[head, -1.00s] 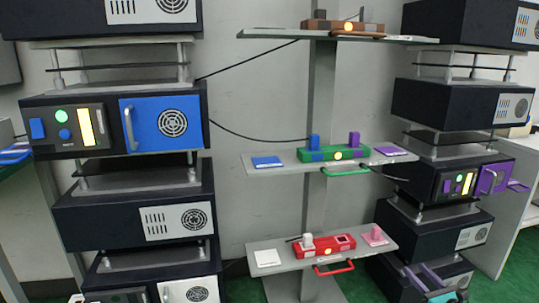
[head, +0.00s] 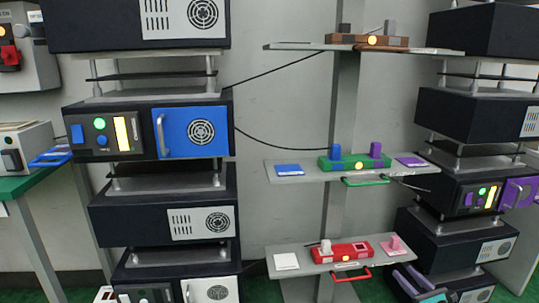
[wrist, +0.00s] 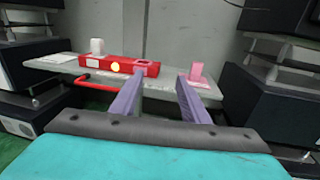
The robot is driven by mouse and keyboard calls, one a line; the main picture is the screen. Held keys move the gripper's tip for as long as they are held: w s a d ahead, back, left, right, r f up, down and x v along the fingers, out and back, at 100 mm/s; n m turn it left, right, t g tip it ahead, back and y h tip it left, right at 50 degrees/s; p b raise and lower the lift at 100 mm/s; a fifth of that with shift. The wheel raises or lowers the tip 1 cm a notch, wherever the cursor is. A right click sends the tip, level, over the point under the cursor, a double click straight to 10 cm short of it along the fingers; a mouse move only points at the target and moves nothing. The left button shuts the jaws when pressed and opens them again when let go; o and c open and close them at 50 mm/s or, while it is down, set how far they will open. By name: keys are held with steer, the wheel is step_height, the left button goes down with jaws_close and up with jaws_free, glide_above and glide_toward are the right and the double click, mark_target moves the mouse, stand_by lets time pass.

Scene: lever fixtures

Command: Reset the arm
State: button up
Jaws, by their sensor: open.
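Three lever fixtures stand on shelves of a grey post: a brown one (head: 367,40) on top, a green one (head: 347,162) with blue and purple blocks in the middle, and a red one (head: 340,253) below. The red fixture also shows in the wrist view (wrist: 105,65), with a white block (wrist: 97,46) upright at its left end and a pink block (wrist: 196,72) on the shelf to its right. My gripper (wrist: 160,78) is open and empty, its purple fingers apart in front of the red fixture's shelf. It shows low right in the head view (head: 412,278).
Stacked black units stand left, one with a blue door (head: 190,131), and right, one with a purple door (head: 517,193). A red handle (head: 352,275) sticks out below the red fixture. Cables run from the left stack to the shelves. A green-topped table (head: 30,182) is far left.

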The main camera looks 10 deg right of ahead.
steer(key=w+a+f+n+g+y+p, duration=0.1)
steer(key=w+a+n+g+y+p, duration=0.25)
steer(key=a, duration=0.95)
steer(key=w+a+n+g+y+p, duration=0.1)
steer(key=w+a+y+p, duration=0.4)
steer(key=a, duration=0.8)
steer(key=s+a+f+n+g+p, duration=0.2)
steer(key=s+a+n+p, duration=0.1)
steer(key=a, duration=0.5)
steer(key=s+a+f+n+g+p, duration=0.2)
steer(key=s+a+g+p, duration=0.1)
steer(key=a, duration=0.4)
steer(key=s+a+f+n+g+p, duration=0.2)
steer(key=s+a+n, duration=0.1)
steer(key=a, duration=0.5)
steer(key=s+a+f+n+g+h+p, duration=0.15)
steer(key=s+a+n+g+p, duration=0.3)
steer(key=s, duration=0.55)
steer(key=s+a+f+n+g+h+p, duration=0.1)
steer(key=s+a+f+n+g+p, duration=0.25)
steer(key=s+n, duration=0.45)
steer(key=s+d+n+g+h, duration=0.3)
steer(key=s+d+n+h, duration=0.4)
steer(key=s+d+n, duration=0.3)
steer(key=shift+s+d+f+n+g, duration=0.3)
steer(key=shift+s+d+f+g, duration=0.1)
steer(key=shift+s+d, duration=0.4)
